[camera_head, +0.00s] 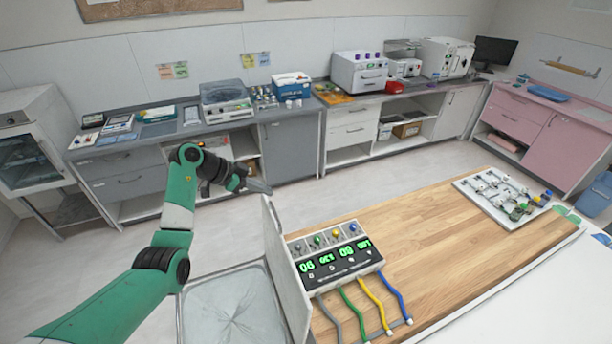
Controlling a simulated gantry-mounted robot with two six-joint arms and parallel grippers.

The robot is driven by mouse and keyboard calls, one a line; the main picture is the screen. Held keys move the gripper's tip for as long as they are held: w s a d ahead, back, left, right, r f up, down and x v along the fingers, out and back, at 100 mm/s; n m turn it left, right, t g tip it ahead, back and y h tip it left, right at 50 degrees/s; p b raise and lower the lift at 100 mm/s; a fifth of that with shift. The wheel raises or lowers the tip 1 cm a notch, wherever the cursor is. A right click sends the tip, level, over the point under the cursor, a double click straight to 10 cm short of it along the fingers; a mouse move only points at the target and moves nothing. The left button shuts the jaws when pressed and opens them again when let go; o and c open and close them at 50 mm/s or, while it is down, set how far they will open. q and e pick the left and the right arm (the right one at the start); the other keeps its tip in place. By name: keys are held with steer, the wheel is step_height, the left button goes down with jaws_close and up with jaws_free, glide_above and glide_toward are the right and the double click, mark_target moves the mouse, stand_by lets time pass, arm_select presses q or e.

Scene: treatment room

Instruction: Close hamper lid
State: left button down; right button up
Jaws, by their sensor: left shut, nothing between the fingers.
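The hamper (182,318) stands at the bottom, left of the wooden table. Its top is open, and a pale grey crumpled liner or inside (232,305) shows. Its white lid (276,250) stands up steeply along the right side, beside the table edge. My left gripper (262,188) is shut and empty. It is just above the far upper corner of the lid in the picture; I cannot tell whether it touches. My green left arm comes in from the lower left and passes left of the hamper opening. My right gripper is not in view.
The wooden table (440,240) right of the lid carries a device with green displays (335,258) and coloured cables close to the lid. A white tray of parts (500,194) lies farther right. Counters with equipment line the back wall. The floor (340,190) between is clear.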

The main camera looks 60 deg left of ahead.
mark_target(274, 210)
arm_select(q)
steer(key=shift+w+d+f+b, duration=0.1)
steer(key=shift+w+f, duration=0.25)
steer(key=shift+f, duration=1)
steer(key=shift+w+d+f+b, duration=0.1)
steer(key=shift+w+f, duration=0.3)
steer(key=shift+f, duration=0.9)
steer(key=shift+w+f+b, duration=0.1)
steer(key=shift+w+f, duration=0.25)
steer(key=shift+f, duration=1)
steer(key=shift+s, duration=0.1)
